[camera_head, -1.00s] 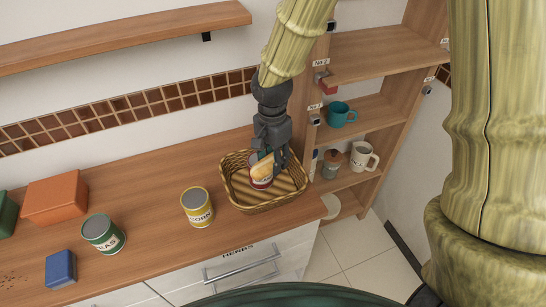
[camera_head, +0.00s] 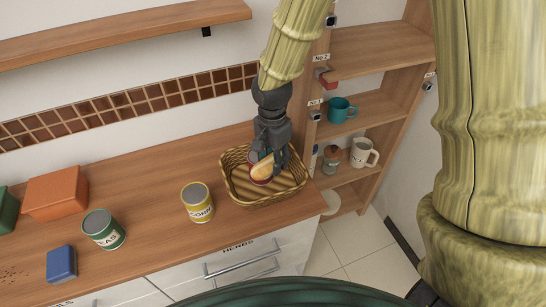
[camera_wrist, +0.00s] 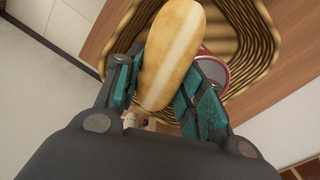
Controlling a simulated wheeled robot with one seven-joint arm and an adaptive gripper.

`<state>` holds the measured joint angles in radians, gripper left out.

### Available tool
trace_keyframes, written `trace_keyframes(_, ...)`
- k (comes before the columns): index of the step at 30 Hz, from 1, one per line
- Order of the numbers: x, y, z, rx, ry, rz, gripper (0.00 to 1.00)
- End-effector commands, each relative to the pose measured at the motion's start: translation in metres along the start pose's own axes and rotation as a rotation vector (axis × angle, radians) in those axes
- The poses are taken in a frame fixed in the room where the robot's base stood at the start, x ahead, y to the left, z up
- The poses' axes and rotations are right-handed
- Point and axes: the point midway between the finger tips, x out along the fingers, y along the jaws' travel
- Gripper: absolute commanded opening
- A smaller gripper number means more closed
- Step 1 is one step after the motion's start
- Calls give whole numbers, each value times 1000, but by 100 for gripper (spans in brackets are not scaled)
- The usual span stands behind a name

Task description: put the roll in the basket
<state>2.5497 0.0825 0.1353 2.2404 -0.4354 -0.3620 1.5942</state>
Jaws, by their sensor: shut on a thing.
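The roll (camera_wrist: 172,55) is a golden-brown oval bread with a paler stripe. It also shows in the head view (camera_head: 262,165). My gripper (camera_wrist: 160,88) is shut on the roll, one teal-padded finger on each side. In the head view my gripper (camera_head: 268,158) is over the wicker basket (camera_head: 262,199), and the roll is within the basket's outline. The basket's woven wall also shows in the wrist view (camera_wrist: 253,45). I cannot tell whether the roll touches the basket floor. A red-and-white can (camera_wrist: 212,68) lies in the basket beside the roll, partly hidden by it and my finger.
A yellow corn can (camera_head: 198,203) stands left of the basket. A green peas can (camera_head: 103,230), a blue box (camera_head: 61,264) and an orange box (camera_head: 55,194) are farther left. A shelf unit with a teal mug (camera_head: 340,110) and a white mug (camera_head: 363,153) stands right.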

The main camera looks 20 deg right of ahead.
Motion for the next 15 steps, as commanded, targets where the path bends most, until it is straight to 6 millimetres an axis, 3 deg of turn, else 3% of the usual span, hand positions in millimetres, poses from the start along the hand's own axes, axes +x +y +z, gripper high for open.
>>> trace_keyframes(2,0,0,0,0,0,0,16)
trace_keyframes(3,0,0,0,0,0,0,44)
trace_keyframes(6,0,0,0,0,0,0,60)
trace_keyframes(15,-1,0,0,0,-1,0,60)
